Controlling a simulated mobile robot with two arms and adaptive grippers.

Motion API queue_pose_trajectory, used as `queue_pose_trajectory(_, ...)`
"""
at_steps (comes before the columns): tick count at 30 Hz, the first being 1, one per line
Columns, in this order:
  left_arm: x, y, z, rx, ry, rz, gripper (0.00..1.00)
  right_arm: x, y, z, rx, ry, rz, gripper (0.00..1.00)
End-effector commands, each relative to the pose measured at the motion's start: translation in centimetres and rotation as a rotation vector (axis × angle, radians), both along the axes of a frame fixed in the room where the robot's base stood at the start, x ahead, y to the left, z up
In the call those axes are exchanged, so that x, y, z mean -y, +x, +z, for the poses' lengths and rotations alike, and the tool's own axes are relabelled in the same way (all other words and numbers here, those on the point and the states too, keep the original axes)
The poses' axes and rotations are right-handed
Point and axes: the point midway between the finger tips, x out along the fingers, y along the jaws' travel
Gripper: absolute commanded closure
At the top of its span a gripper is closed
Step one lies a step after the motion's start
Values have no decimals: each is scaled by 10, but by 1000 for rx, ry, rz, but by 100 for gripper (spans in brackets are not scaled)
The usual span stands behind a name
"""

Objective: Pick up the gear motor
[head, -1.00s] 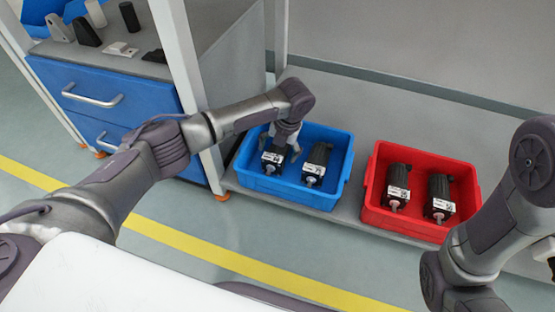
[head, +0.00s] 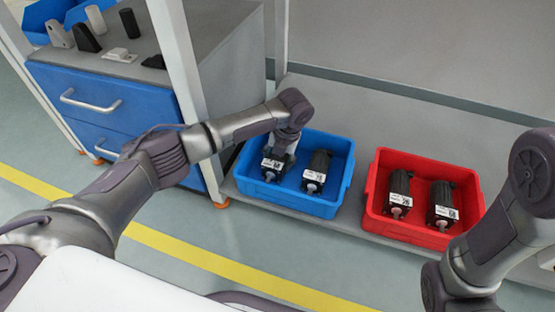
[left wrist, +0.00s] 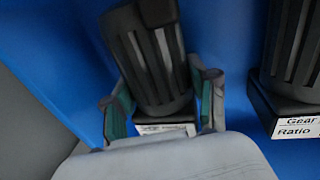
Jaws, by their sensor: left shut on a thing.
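Two black gear motors with white labels lie side by side in the blue bin (head: 322,208). My left gripper (head: 279,157) reaches down into the bin over the left gear motor (head: 272,170). In the left wrist view, the fingers of my left gripper (left wrist: 161,90) are on either side of that ribbed black motor (left wrist: 150,62), shut on it. It seems to rest in the bin still. The right gear motor (head: 317,171) lies beside it, and its label shows in the left wrist view. My right gripper is out of view; only my right arm shows.
A red bin (head: 408,226) with two more gear motors (head: 400,190) stands to the right on the same grey shelf. White uprights and a blue drawer cabinet (head: 105,105) with small parts on top stand close on the left.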

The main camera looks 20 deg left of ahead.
Motion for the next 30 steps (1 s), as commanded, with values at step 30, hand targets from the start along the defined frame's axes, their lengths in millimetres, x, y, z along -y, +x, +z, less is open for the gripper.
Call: queue_pose_trajectory(30,60,-20,85,1,-4,-4,81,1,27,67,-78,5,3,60)
